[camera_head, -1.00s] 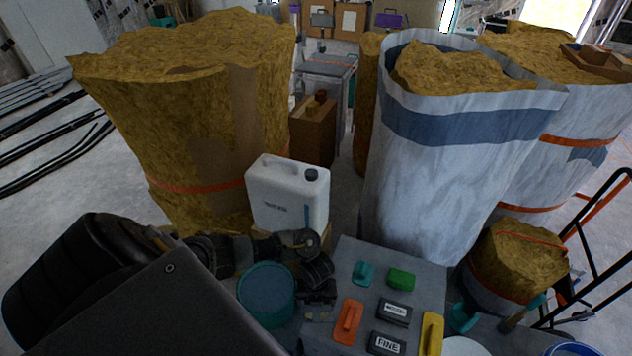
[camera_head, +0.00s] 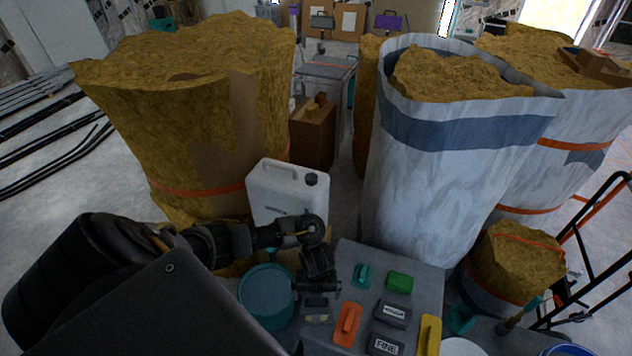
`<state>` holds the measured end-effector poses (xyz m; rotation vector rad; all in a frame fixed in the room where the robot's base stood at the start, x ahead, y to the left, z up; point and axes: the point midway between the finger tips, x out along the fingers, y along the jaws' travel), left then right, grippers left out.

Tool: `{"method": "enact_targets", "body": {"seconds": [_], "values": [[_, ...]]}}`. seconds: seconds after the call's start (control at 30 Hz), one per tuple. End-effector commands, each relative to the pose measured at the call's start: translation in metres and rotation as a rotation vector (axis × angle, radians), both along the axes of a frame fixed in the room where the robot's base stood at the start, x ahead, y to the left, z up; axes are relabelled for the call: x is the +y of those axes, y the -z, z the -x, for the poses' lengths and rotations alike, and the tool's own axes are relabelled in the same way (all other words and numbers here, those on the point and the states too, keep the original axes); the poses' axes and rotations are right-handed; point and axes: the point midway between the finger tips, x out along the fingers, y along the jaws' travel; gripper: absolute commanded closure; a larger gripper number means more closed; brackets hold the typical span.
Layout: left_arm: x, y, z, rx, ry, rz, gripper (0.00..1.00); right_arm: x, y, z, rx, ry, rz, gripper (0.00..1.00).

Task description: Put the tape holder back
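My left arm comes in from the left, and its gripper (camera_head: 317,287) points down over the left edge of a grey board (camera_head: 418,265). Just below the gripper is a small dark block with a tan patch (camera_head: 316,312); I cannot tell whether the fingers touch it or how wide they are. On the board lie a teal handled tool (camera_head: 361,275), a green block (camera_head: 399,281), an orange handled tool (camera_head: 347,323), dark labelled blocks (camera_head: 391,313) and a yellow tool (camera_head: 429,336). I cannot tell which of these is the tape holder. My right gripper is not in view.
A teal bucket (camera_head: 266,292) stands left of the board, close beside my gripper. A white canister (camera_head: 285,190) stands behind my forearm. Tall insulation rolls (camera_head: 195,120) and a wrapped roll (camera_head: 440,160) rise behind. A black frame (camera_head: 590,240) is at the right.

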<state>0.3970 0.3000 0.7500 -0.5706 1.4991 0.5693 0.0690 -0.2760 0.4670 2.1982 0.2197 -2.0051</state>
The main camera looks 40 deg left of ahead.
Motion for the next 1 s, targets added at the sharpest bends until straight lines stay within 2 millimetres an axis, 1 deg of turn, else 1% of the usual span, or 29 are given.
{"method": "enact_targets", "body": {"seconds": [0.03, 0.13, 0.2, 0.3, 0.93, 1.0], "values": [[0.001, -0.015, -0.001, -0.003, 0.002, -0.001, 0.00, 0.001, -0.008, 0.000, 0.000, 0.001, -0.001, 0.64], [0.001, -0.033, -0.001, -0.002, 0.003, -0.003, 0.00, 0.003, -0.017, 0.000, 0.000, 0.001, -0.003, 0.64], [0.001, -0.041, -0.001, -0.002, 0.003, -0.003, 0.00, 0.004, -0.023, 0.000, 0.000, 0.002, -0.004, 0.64], [0.001, -0.047, 0.000, 0.000, 0.001, -0.001, 0.00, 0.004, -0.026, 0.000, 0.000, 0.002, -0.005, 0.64], [0.000, -0.048, 0.000, 0.001, 0.000, 0.000, 0.00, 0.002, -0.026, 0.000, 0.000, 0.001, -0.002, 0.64], [-0.005, -0.047, 0.001, -0.006, -0.006, 0.008, 0.00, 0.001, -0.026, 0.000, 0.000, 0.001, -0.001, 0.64]]}}
